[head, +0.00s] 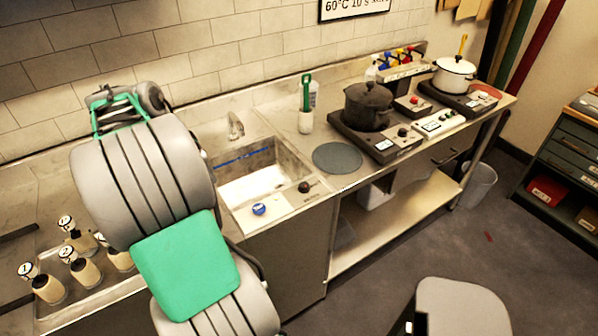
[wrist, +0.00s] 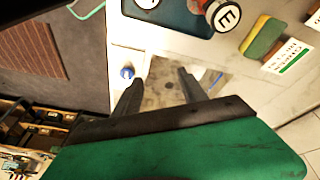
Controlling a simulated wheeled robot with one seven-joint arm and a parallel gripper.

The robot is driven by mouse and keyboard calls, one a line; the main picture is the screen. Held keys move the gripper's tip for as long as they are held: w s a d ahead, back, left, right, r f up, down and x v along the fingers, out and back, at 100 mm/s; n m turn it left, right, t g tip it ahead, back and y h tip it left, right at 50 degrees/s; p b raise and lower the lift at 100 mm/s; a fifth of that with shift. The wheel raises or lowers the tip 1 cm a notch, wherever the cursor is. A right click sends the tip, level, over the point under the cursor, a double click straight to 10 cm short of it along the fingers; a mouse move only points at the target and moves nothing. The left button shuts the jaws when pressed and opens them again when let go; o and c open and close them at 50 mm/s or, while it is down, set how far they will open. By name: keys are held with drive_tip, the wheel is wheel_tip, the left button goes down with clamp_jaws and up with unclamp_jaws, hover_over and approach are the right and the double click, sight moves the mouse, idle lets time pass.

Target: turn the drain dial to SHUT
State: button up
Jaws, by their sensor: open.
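Two controls sit on the front ledge of the sink (head: 291,160): a round blue-and-white dial (head: 259,208) and a dark knob (head: 304,187). I cannot read their markings, so I cannot tell which is the drain dial or where it points. The blue dial also shows in the wrist view (wrist: 127,72), left of my fingers. My gripper (wrist: 160,80) is open and empty, pointing down towards the sink basin and apart from the blue dial. In the head view my arm fills the left side, and I cannot make out the fingertips.
A faucet (head: 235,126) stands behind the sink. Labelled pump bottles (head: 45,285) stand in a tray at left. A sponge (wrist: 262,38) lies beside the sink in the wrist view. A grey disc (head: 337,158), a dark pot (head: 368,105) and a white pot (head: 454,76) are to the right.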

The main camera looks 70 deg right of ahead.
drive_tip(key=s+d+f+m+g+y, duration=0.2)
drive_tip(key=s+d+f+m, duration=0.1)
drive_tip(key=s+d+m, duration=0.8)
drive_tip(key=m+p, duration=0.1)
drive_tip(key=m, duration=0.2)
approach(304, 184)
drive_tip(key=shift+g+y, duration=0.4)
drive_tip(key=shift+y, duration=0.1)
drive_tip(key=x, duration=0.2)
drive_tip(key=b+x, duration=0.1)
drive_tip(key=x, duration=0.4)
drive_tip(key=shift+w+d+f+b, duration=0.1)
drive_tip(key=shift+d+f+b, duration=0.2)
drive_tip(key=shift+f, duration=0.45)
